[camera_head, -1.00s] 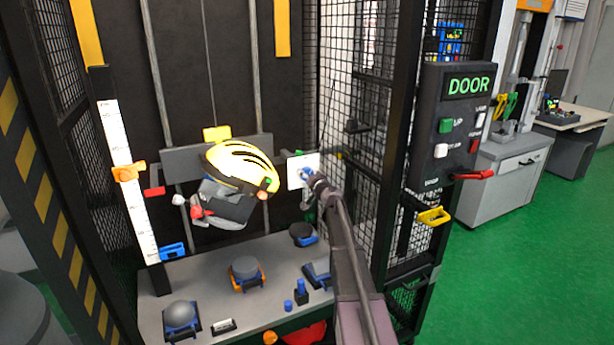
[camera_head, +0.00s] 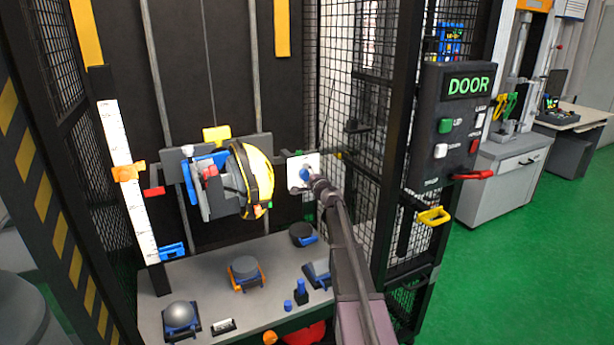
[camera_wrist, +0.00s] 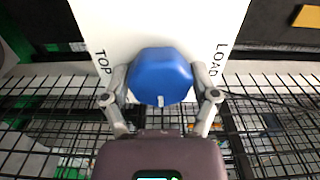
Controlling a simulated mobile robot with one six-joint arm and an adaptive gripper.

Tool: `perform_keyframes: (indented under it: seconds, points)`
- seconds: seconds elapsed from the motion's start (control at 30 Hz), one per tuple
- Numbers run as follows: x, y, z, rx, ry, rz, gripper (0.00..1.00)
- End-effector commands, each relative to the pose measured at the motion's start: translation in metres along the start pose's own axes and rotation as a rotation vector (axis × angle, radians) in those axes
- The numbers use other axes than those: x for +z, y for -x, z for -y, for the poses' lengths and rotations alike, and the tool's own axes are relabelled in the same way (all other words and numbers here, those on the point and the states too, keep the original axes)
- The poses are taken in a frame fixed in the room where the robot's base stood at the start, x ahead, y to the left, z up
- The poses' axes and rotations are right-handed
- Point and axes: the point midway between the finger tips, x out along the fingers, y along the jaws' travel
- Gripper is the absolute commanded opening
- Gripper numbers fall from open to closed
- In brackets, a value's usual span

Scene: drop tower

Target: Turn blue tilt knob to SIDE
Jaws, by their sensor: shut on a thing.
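The blue tilt knob (camera_wrist: 160,72) sits on a white plate (camera_wrist: 200,22) in the wrist view, with TOP printed at left and LOAD at right. A small white mark shows on the knob's near edge. No SIDE label is visible. My gripper (camera_wrist: 160,86) is shut on the knob, one finger on each side. In the head view the knob (camera_head: 305,174) and plate (camera_head: 293,182) are right of the carriage, partly behind my gripper (camera_head: 313,181). The yellow helmet (camera_head: 258,178) lies on its side on the carriage, its crown facing right.
Black mesh cage walls (camera_head: 375,130) stand close around my arm. The DOOR control panel (camera_head: 455,120) and a yellow handle (camera_head: 434,216) are to the right. Below, a grey bench (camera_head: 205,275) holds several anvils and blue parts. Green floor (camera_head: 520,260) is open at right.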

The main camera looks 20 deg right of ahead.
Motion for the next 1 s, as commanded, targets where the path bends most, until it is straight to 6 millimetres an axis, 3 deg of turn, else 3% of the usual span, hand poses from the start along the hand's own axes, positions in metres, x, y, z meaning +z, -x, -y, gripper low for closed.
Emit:
perform_keyframes:
  seconds: [0.7,1.0]
  points:
    - [-0.0002,-0.0021,0.0005,-0.001,-0.669,0.0,0.29]
    - [0.0,-0.0022,0.0005,-0.001,-0.855,0.0,0.29]
